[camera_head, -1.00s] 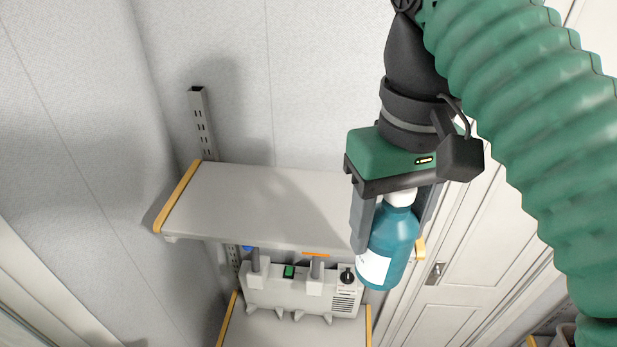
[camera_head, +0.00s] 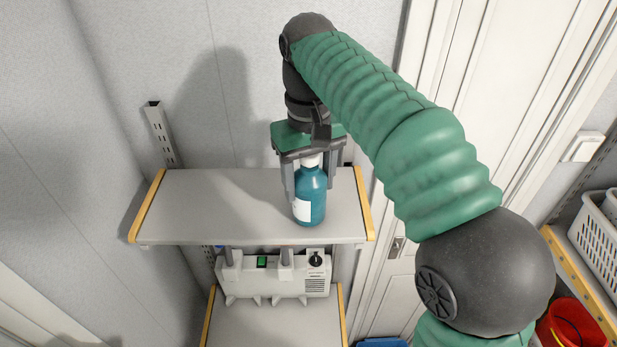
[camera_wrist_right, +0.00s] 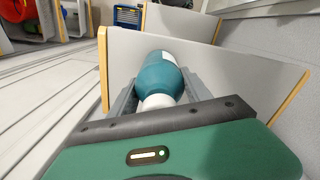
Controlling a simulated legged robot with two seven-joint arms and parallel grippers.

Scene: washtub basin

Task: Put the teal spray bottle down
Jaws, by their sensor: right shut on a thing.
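The teal spray bottle (camera_head: 312,196) has a white label and a white neck and is upright at the right part of the upper grey shelf (camera_head: 210,205). My right gripper (camera_head: 309,187) points down with its fingers on both sides of the bottle, shut on it. Whether the bottle's base touches the shelf I cannot tell for sure. The right wrist view shows the bottle (camera_wrist_right: 160,78) between the fingers, with the shelf (camera_wrist_right: 125,60) behind it. My left gripper is not in view.
Yellow edge strips (camera_head: 364,205) bound the shelf's ends. The shelf's left and middle are bare. At the right are a white basket (camera_head: 598,240) and a red bucket (camera_head: 572,328).

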